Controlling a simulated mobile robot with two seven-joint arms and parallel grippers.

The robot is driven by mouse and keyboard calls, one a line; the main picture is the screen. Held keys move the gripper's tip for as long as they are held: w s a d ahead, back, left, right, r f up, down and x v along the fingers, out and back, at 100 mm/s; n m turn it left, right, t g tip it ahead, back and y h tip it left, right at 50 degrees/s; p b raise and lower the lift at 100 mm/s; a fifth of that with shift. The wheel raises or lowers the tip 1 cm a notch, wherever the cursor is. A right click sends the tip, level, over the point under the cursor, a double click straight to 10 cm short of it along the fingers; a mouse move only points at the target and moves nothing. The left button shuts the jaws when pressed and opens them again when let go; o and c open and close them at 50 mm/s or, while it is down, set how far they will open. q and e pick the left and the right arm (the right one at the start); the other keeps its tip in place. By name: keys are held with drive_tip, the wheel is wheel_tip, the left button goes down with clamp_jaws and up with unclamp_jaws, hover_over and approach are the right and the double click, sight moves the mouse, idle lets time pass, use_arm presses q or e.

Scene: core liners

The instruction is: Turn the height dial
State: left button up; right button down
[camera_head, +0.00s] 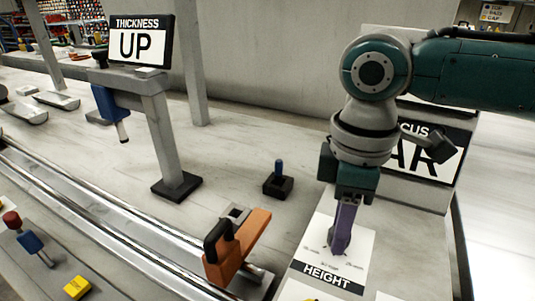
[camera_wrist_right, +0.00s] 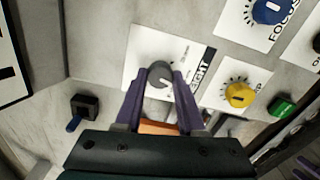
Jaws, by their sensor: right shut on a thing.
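The height dial (camera_wrist_right: 159,75) is a small grey round knob on a white card marked HEIGHT (camera_head: 328,277). In the head view the knob is mostly hidden behind my gripper fingers. My right gripper (camera_head: 338,243) reaches down over the card with its purple fingers. In the right wrist view my right gripper (camera_wrist_right: 160,85) has one finger on each side of the knob and is shut on it. My left gripper is not in the head view.
A yellow knob (camera_wrist_right: 239,95), a blue FOCUS knob (camera_wrist_right: 272,10) and a green button (camera_wrist_right: 283,105) sit near the dial. An orange clamp-like part (camera_head: 238,246) stands left of the card. A THICKNESS UP sign (camera_head: 141,42) stands at the back left.

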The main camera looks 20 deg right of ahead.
drive_tip(key=m+p, duration=0.1)
drive_tip(key=p, duration=0.1)
drive_tip(key=m+p, duration=0.2)
drive_tip(key=shift+r+m, duration=0.3)
drive_tip(key=shift+f+m+p, duration=0.15)
drive_tip(key=shift+m+p, duration=0.85)
drive_tip(key=shift+p, duration=0.1)
drive_tip(key=shift+f+m+p, duration=0.1)
drive_tip(key=shift+m+p, duration=0.4)
drive_tip(key=shift+m, duration=0.2)
drive_tip(key=c, duration=0.5)
unclamp_jaws()
wheel_tip(320, 180, up, 10)
drive_tip(key=p, duration=0.2)
drive_tip(key=shift+p, duration=0.35)
